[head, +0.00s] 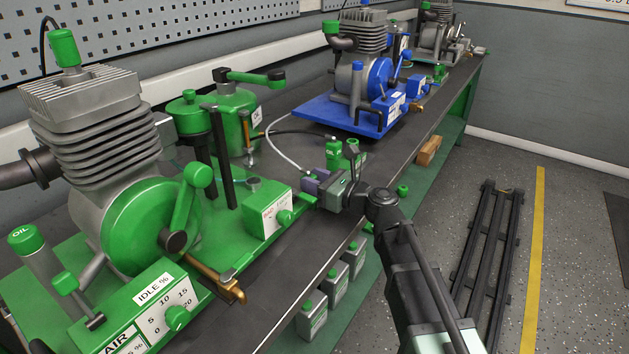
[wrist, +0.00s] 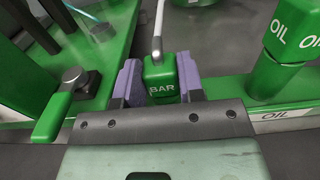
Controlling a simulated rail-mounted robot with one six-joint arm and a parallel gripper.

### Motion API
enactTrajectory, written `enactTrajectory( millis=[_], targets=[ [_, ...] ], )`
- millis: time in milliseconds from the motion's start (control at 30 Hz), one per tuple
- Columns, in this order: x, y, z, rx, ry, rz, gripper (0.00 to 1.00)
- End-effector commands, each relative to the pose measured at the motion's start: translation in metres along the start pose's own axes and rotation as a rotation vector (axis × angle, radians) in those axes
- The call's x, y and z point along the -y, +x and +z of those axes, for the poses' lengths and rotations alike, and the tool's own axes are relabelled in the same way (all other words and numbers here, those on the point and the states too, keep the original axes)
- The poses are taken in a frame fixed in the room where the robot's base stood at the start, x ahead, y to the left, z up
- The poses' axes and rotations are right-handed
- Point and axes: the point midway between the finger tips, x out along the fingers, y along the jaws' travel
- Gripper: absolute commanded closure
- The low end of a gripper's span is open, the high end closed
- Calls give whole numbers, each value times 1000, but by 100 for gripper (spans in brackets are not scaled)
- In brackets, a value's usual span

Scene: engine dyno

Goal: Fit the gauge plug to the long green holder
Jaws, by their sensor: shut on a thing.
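The gauge plug (wrist: 161,82) is a green block marked BAR with a white hose at its far end. My gripper (wrist: 159,90) is shut on it, with a purple pad on each side. In the head view my gripper (head: 314,184) is over the dark bench beside the green engine, and hides most of the plug. Just beyond it stand two small upright green pieces, one labelled (head: 334,152) and one with an open-looking top (head: 352,151). I cannot tell which piece is the long green holder. The plug looks apart from the green parts around it.
The green engine (head: 150,200) stands at left, with a gauge box (head: 268,212) close to my gripper. A blue engine (head: 370,75) stands farther back. A green OIL part (wrist: 279,70) is right of the plug.

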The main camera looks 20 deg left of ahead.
Motion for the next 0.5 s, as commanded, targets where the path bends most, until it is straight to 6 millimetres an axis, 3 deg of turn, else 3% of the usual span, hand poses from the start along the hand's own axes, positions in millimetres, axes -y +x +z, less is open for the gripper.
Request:
enactTrajectory(
  millis=[400, 433, 500],
  targets=[
    [0, 0, -6, 0, 0, 0, 88],
    [0, 0, -6, 0, 0, 0, 63],
    [0, 0, -6, 0, 0, 0, 52]
  ],
)
